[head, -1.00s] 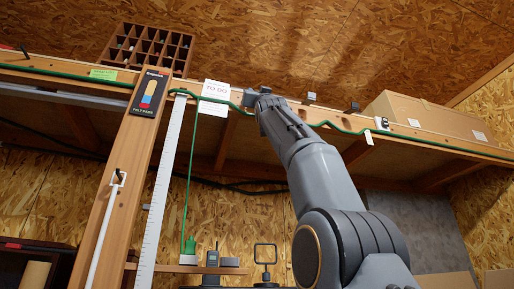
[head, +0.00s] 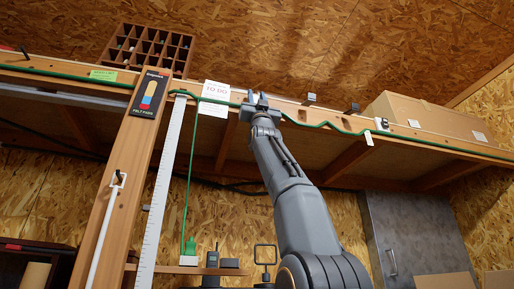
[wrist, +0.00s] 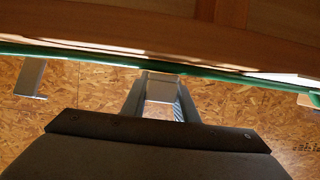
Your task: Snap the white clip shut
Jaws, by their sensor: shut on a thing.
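The white clip (wrist: 160,88) sits at the plank edge by the green cable (wrist: 200,70) in the wrist view. My gripper (wrist: 158,98) is shut on it, one finger on each side. In the head view my gripper (head: 256,101) is up at the front edge of the plank (head: 290,111), just right of the "TO DO" note. A small pale part of the clip (head: 251,96) seems to show between the fingers there. The cable (head: 335,127) runs along the plank and sags right of my gripper. I cannot tell whether the clip's latch is closed.
Another pale clip (wrist: 30,77) is left of my gripper in the wrist view. Grey and dark clips (head: 310,99) (head: 352,108) stand along the plank to the right. A "TO DO" note (head: 214,98) hangs close on the left. A cardboard box (head: 425,115) sits at right.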

